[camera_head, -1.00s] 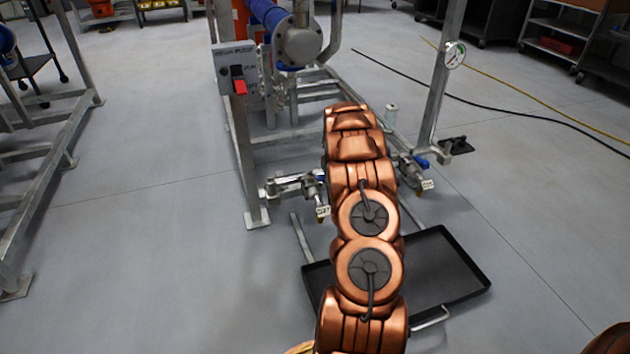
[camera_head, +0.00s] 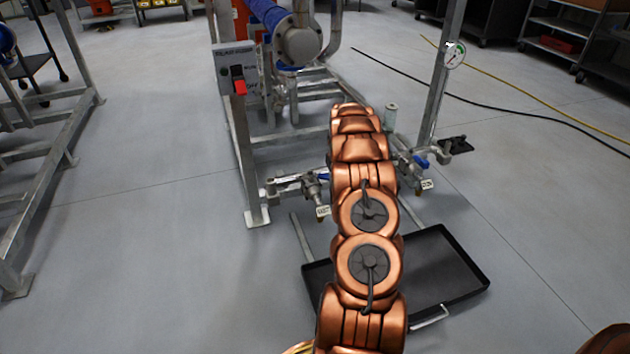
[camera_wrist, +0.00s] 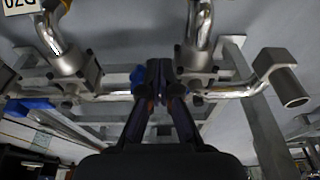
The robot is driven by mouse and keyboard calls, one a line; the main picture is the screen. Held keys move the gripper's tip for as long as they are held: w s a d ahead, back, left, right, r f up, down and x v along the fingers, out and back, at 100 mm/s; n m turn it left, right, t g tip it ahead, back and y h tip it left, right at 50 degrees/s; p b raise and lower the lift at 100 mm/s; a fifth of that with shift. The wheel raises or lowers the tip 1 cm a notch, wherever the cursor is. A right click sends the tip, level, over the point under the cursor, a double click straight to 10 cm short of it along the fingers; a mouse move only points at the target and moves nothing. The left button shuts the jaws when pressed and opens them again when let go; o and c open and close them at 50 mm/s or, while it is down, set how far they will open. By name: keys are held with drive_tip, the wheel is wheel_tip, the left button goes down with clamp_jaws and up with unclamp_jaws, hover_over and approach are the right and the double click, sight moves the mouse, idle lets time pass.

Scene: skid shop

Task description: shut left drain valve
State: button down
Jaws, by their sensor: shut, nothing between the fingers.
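The left drain valve (camera_head: 312,187) is a metal valve on the low pipe at the front of the skid, with a hanging white tag. A bit of its blue lever (camera_head: 324,176) shows beside my arm. The right valve (camera_head: 418,168) has a blue lever (camera_head: 421,161) and its own tag. My arm hides my gripper in the head view. In the wrist view my gripper (camera_wrist: 158,72) is shut and empty, its fingertips beside a metal valve body (camera_wrist: 196,62). A small blue part (camera_wrist: 137,75) lies just left of the fingertips; I cannot tell whether they touch.
A black drip tray (camera_head: 468,262) lies on the floor below the valves. A skid post (camera_head: 245,160) carries a switch box with a red switch (camera_head: 239,86). A gauge (camera_head: 455,54) is on the right post.

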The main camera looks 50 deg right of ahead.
drive_tip(key=shift+w+d+p, duration=0.25)
drive_tip(key=shift+d+p, duration=0.1)
drive_tip(key=shift+d, duration=0.75)
drive_tip(key=shift+w+d+p, duration=0.2)
drive_tip(key=shift+w+d, duration=0.05)
drive_tip(key=shift+d, duration=0.25)
drive_tip(key=shift+w+d+p, duration=0.2)
drive_tip(key=shift+w+d, duration=0.05)
drive_tip(key=shift+d, duration=0.25)
drive_tip(key=shift+w+d, duration=0.35)
drive_tip(key=shift+d, duration=0.1)
drive_tip(key=shift+s+a, duration=0.1)
drive_tip(key=shift+s, duration=0.05)
